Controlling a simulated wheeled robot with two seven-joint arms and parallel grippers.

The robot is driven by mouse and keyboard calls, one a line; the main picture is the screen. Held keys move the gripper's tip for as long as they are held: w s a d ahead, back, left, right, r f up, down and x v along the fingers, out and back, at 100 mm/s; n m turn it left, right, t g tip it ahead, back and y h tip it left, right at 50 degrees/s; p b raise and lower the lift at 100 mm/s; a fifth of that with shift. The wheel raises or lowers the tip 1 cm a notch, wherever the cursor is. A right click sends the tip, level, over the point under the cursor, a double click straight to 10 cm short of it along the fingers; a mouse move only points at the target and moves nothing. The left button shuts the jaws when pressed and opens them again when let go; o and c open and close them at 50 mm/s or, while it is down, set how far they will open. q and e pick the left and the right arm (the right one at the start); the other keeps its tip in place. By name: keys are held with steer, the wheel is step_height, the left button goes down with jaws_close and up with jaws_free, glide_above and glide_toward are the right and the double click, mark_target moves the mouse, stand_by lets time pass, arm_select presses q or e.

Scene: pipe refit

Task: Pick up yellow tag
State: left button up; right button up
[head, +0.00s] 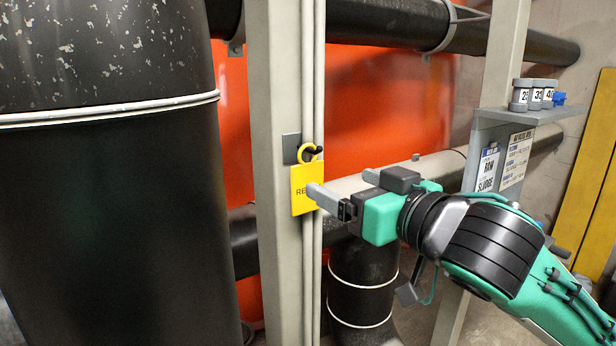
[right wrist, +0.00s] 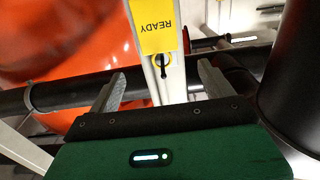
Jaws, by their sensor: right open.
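The yellow tag (head: 303,190) hangs by its ring from a dark peg on a grey plate on the pale upright post. Part of its lettering is hidden behind my gripper in the head view. In the right wrist view the tag (right wrist: 154,27) appears upside down and reads "READY". My right gripper (head: 343,188) is just to the right of the tag, with a fingertip overlapping its edge in the picture. In the right wrist view my right gripper (right wrist: 162,85) is open, its fingers on either side of the post and tag ring, with nothing between them gripped. My left gripper is not in view.
A large black pipe (head: 110,220) stands at the left. The pale post (head: 272,80) carries thin conduits. A grey shelf (head: 535,114) with small labelled containers is at the right. A red-orange tank (head: 390,100) lies behind, with dark pipes crossing above and below.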

mark_target(309, 172)
steer(key=p+x, duration=0.1)
steer(key=x, duration=0.3)
steer(key=shift+w+a, duration=0.15)
steer(key=shift+w, duration=0.1)
steer(key=p+x, duration=0.1)
steer(key=x, duration=0.1)
steer(key=p+x, duration=0.1)
steer(key=x, duration=0.1)
steer(key=shift+f+p, duration=0.4)
steer(key=shift+w+a, duration=0.15)
steer(key=shift+w, duration=0.05)
steer(key=c, duration=1)
steer(key=shift+c, duration=0.2)
